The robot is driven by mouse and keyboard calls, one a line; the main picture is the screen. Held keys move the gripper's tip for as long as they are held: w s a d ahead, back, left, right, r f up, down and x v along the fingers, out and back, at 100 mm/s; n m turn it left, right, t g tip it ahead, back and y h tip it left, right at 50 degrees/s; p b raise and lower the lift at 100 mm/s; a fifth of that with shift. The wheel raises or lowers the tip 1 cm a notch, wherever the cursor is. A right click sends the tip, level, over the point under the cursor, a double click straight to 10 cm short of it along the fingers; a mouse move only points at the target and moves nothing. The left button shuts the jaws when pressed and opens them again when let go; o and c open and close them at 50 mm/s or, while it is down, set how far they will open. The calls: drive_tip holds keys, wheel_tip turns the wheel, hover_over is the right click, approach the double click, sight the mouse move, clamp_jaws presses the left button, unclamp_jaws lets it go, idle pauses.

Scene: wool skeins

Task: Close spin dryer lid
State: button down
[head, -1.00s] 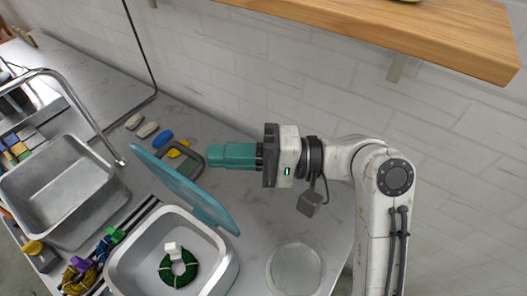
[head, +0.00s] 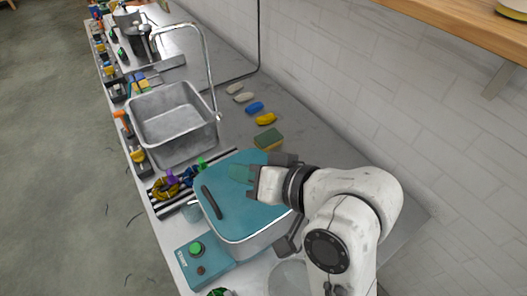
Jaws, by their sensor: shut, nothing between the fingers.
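The spin dryer (head: 258,247) stands on the counter, a pale box with rounded corners. Its teal lid (head: 236,212) lies flat over the top and looks closed, with a dark bar handle (head: 212,202) near its left edge. A teal control box (head: 203,262) with a green button sits at its front. Whether the fingertips touch the lid I cannot tell. The inside of the dryer is hidden under the lid.
A grey metal sink (head: 172,122) with a tall curved faucet (head: 212,75) lies beyond the dryer. Several coloured soap-like pieces (head: 255,107) and a green-yellow sponge (head: 268,139) lie along the wall side. Wool skeins (head: 170,188) lie by the striped rack. A wooden shelf (head: 470,25) overhangs at upper right.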

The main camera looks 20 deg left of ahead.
sight(214, 207)
drive_tip(key=s+a+f, duration=0.1)
drive_tip(key=f, duration=0.1)
drive_tip(key=s+f+n+t+h+b, duration=0.1)
drive_tip(key=f, duration=0.1)
drive_tip(key=s+a+f+n+h, duration=0.1)
drive_tip(key=s+f, duration=0.1)
drive_tip(key=shift+a+f+t+b, duration=0.3)
drive_tip(key=shift+a+f+t, duration=0.05)
drive_tip(key=shift+t, duration=0.05)
drive_tip(key=shift+s+a+f, duration=0.1)
drive_tip(key=shift+s+f, duration=0.05)
drive_tip(key=shift+f, duration=0.3)
drive_tip(key=shift+s+a+f, duration=0.1)
drive_tip(key=shift+s+f, duration=0.05)
drive_tip(key=shift+f, duration=0.3)
drive_tip(key=shift+f, duration=0.1)
